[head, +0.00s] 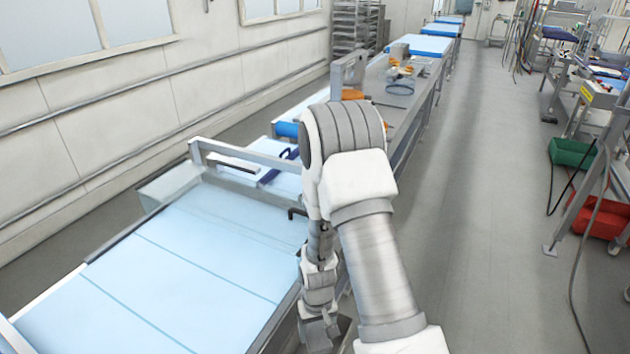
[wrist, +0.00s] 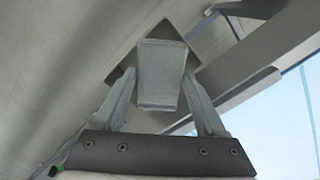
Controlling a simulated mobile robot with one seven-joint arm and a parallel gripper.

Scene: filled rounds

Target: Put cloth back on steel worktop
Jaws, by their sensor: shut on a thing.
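My gripper (head: 320,335) hangs low at the bottom of the head view, beside the right edge of the near blue conveyor. In the wrist view, its two fingers (wrist: 160,88) are closed on a pale grey piece, which I take to be the cloth (wrist: 160,70). A darker, square-cornered shape shows behind it; I cannot tell whether it is part of the cloth. In the head view, a dark grey corner shows beside the fingers. The steel worktop (head: 405,110) is the long bench further ahead, partly hidden by my arm.
The near conveyor (head: 170,270) has a pale blue belt and a metal frame. Wire and orange items (head: 400,80) stand on the worktop. Green (head: 572,153) and red (head: 600,222) crates lie at the right. The grey floor aisle (head: 480,190) is clear.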

